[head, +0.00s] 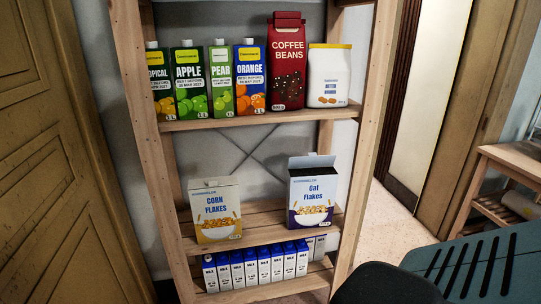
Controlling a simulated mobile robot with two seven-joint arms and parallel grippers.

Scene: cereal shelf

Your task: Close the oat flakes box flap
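The oat flakes box (313,197) stands upright on the middle shelf, towards its right side. It is white and dark purple with a bowl of flakes on its front. Its top flap (311,160) is up and open, rising behind the box's top edge. Neither of my grippers shows in the head view, and nothing touches the box.
A corn flakes box (215,210) stands to the left on the same wooden shelf (262,220), with free room between. Juice cartons (190,80), coffee beans (287,62) and a white pouch (329,76) fill the shelf above; milk cartons (250,268) stand below.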

